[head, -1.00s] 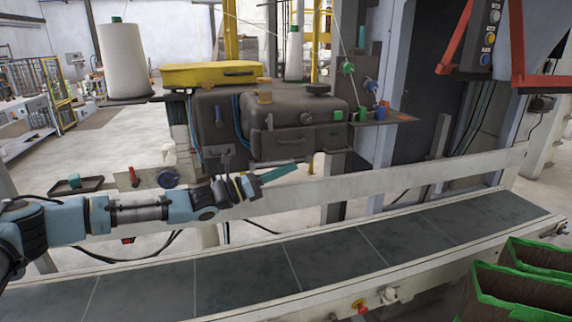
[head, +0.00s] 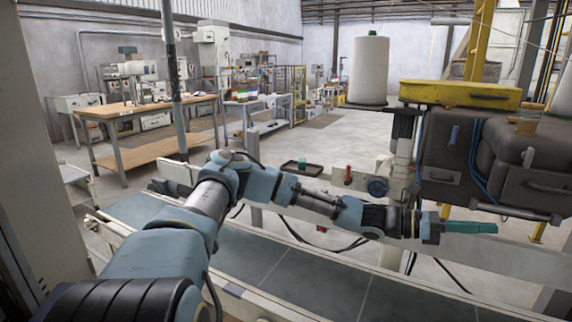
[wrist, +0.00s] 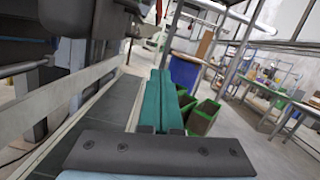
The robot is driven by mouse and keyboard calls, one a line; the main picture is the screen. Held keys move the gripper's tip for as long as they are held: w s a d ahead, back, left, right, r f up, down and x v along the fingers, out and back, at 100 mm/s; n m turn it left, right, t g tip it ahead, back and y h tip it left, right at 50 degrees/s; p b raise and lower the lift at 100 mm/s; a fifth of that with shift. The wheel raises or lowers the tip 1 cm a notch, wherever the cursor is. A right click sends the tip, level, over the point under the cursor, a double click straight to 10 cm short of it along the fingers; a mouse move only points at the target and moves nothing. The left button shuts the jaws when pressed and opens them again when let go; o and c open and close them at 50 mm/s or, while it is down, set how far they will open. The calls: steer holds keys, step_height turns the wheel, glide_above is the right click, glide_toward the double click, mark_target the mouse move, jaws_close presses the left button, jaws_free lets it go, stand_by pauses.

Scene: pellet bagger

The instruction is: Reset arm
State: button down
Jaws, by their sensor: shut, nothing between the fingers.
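My gripper (head: 470,228) is at the right end of my arm in the head view, with its teal fingers together and nothing between them. It points right, in front of the grey sewing-machine body (head: 500,160) and above the conveyor. In the wrist view the teal fingers (wrist: 160,100) lie side by side, shut and empty. My arm reaches from the lower left across the conveyor, bent at the elbow.
The conveyor (head: 310,283) runs below my arm, with a pale rail (head: 500,250) behind it. A white thread cone (head: 369,70) and a yellow cover (head: 460,95) are above. A wooden workbench (head: 150,108) stands back left. Green-rimmed boxes (wrist: 203,118) show in the wrist view.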

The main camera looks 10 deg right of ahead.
steer(key=s+a+f+m+t+y, duration=0.1)
steer(key=s+a+f+m+y, duration=0.2)
steer(key=a+f+m+y, duration=0.4)
steer(key=w+a+f+m+t+y, duration=0.2)
steer(key=a+f, duration=0.1)
steer(key=a, duration=0.4)
steer(key=w+a+f+m+t+y, duration=0.1)
steer(key=w+a+f+t+y, duration=0.15)
steer(key=a, duration=0.45)
steer(key=w+a+r+m+t+y, duration=0.1)
steer(key=w+a+m+t, duration=0.15)
steer(key=a, duration=0.65)
steer(key=w+a+r+m+t+y, duration=0.15)
steer(key=w+a, duration=0.25)
steer(key=a, duration=0.5)
steer(key=a+r+t+y, duration=0.2)
steer(key=a+r, duration=0.6)
steer(key=a, duration=0.6)
steer(key=shift+s+a+r+m+t+y, duration=0.2)
steer(key=shift+a+m+t+y, duration=0.1)
steer(key=shift+t, duration=0.35)
